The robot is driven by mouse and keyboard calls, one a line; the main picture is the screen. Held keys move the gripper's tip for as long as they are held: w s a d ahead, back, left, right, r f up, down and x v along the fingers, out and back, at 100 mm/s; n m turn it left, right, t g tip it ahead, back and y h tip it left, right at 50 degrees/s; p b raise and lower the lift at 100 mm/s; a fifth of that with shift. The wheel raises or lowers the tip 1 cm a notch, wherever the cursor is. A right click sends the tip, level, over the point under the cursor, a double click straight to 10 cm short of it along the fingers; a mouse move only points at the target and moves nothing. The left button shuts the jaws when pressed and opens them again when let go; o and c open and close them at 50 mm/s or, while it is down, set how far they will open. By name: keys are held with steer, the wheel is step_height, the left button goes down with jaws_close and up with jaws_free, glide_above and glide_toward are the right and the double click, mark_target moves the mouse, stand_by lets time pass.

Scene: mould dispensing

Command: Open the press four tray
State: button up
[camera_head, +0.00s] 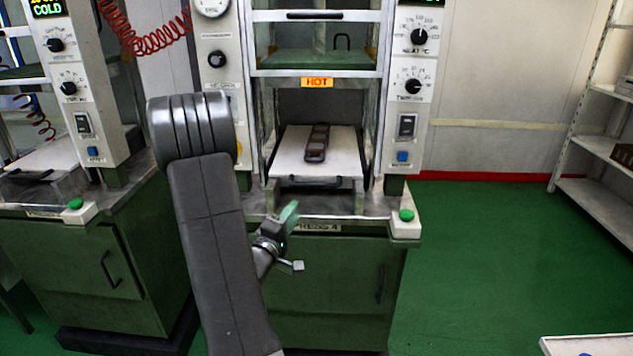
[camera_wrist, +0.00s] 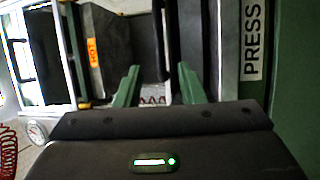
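The press four tray (camera_head: 345,160) is a pale plate in the lower bay of the middle press, with a dark handle (camera_head: 315,182) along its front edge. A dark brown mould (camera_head: 317,143) lies on it. My gripper (camera_head: 289,214) is in front of the press, low and a little left of the handle, just above the "PRESS 4" label (camera_head: 318,227); it appears apart from the handle. In the wrist view my gripper (camera_wrist: 157,88) shows two green fingers spread apart with nothing between them. The view is turned sideways, with the "PRESS" label (camera_wrist: 254,40) at right.
An orange "HOT" sign (camera_head: 317,83) hangs above the bay. Another press (camera_head: 70,230) stands at left. Shelves (camera_head: 600,190) stand at right, with open green floor (camera_head: 490,250) between.

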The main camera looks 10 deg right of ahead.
mark_target(314, 186)
steer(key=p+x, duration=0.2)
steer(key=x, duration=1.1)
steer(key=shift+d+p, duration=0.3)
steer(key=shift+p, duration=0.1)
steer(key=shift+w, duration=0.1)
jaws_close()
